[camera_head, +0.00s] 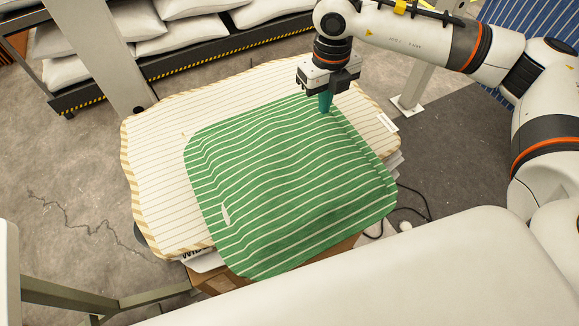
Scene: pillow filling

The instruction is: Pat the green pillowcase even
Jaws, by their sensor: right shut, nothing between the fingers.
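The green pillowcase with white stripes (285,185) lies spread over the striped cream pad (155,165). Its surface shows soft ripples, and its near edge hangs past the pad's near side. A small white tag or opening (226,214) shows near its left side. My right gripper (325,103) points down at the pillowcase's far right corner. Its teal fingers are shut with nothing between them. The fingertips are at or just above the cloth; I cannot tell if they touch. My left gripper is not in view.
A shelf rack with white pillows (110,35) stands at the back left. A pale post (105,60) rises behind the pad. A cardboard box (215,282) shows under the pillowcase's near edge. A dark cable (415,200) lies at the right.

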